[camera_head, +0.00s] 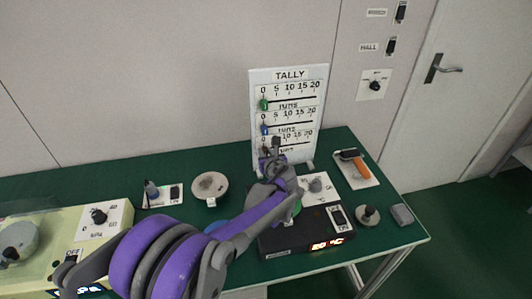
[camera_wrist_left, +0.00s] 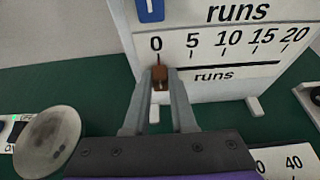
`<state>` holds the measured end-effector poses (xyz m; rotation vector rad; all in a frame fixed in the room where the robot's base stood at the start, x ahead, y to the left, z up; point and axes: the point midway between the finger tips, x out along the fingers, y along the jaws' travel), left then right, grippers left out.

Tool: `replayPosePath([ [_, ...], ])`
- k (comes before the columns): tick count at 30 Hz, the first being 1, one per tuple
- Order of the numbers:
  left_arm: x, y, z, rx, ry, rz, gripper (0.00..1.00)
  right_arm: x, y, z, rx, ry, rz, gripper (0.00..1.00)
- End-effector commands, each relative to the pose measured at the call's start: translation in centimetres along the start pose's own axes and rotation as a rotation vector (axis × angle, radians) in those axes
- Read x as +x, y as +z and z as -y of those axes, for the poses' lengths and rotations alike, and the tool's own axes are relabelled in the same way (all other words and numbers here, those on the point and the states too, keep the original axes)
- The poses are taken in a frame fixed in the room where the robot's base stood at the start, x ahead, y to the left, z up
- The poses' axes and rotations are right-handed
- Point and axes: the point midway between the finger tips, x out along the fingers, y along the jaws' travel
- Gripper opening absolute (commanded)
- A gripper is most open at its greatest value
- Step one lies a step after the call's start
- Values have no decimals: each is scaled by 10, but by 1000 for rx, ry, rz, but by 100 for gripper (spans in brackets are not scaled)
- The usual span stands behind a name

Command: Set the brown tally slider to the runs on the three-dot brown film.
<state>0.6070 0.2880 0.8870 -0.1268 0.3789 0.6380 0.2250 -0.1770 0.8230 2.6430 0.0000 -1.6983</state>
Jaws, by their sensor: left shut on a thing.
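The white tally board (camera_head: 315,88) stands upright at the back of the green table, with three scales from 0 to 20. The brown tally slider (camera_wrist_left: 160,73) sits at the 0 end of the lowest scale in the left wrist view. My left gripper (camera_wrist_left: 161,82) is shut on it, one finger on each side. In the head view, my left gripper (camera_head: 275,147) is in front of the lower board and hides much of that scale. I cannot make out a three-dot brown film in either view. My right gripper is not in view.
The green slider (camera_head: 264,104) and blue slider (camera_head: 265,130) are at 0 on the upper scales.

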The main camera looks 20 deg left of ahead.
Motion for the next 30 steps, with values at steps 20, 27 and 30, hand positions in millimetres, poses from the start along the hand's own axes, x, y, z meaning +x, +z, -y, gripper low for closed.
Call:
replayPosePath([
  [20,0,0,0,0,0,0,0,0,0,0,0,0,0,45],
  [27,0,-1,33,1,-4,-1,0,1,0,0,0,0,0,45],
  [30,0,0,56,1,-4,-1,0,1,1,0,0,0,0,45],
])
